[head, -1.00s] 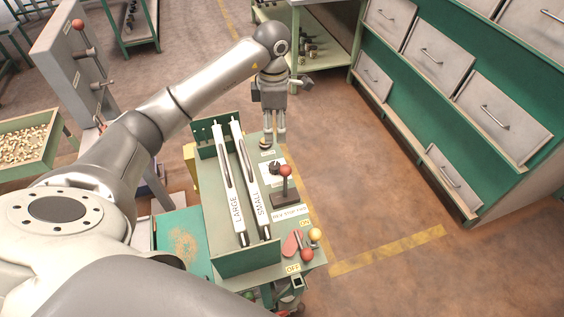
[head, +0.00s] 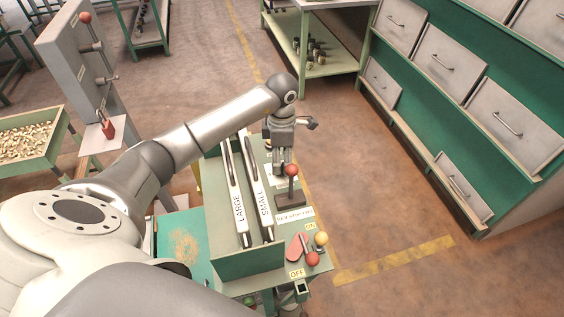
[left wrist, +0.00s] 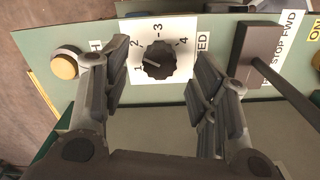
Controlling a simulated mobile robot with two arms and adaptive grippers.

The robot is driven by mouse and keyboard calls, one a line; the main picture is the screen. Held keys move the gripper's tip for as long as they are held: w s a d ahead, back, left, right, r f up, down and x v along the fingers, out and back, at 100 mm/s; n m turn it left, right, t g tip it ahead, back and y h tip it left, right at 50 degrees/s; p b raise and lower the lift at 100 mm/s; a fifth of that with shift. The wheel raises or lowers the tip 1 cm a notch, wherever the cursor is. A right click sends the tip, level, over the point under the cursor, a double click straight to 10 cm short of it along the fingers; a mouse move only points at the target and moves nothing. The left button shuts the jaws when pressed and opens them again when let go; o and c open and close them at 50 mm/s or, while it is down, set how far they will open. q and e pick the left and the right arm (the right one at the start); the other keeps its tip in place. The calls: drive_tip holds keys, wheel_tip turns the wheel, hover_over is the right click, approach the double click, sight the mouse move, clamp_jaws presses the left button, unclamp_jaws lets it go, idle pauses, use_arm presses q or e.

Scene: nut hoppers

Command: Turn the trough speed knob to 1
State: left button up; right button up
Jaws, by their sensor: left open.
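The trough speed knob (left wrist: 160,60) is black and round, on a white dial plate (left wrist: 183,72) marked 1 to 4. A small pale pointer line shows on its left side, facing the 1 and 2 marks; I cannot tell exactly where it points. My left gripper (left wrist: 158,85) is open, with one finger on each side of the dial, apart from the knob. In the head view my left gripper (head: 282,170) points down over the green panel and hides the knob. My right gripper is not in view.
A red-topped lever (head: 291,172) stands close to the left gripper; its dark base (left wrist: 258,50) is right of the fingers. A round yellowish button (left wrist: 66,65) is left. The LARGE (head: 238,200) and SMALL (head: 261,195) troughs lie beside the panel.

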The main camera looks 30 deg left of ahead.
sight(282, 166)
use_arm(q)
drive_tip(key=shift+f, duration=1.6)
drive_tip(key=c, duration=1)
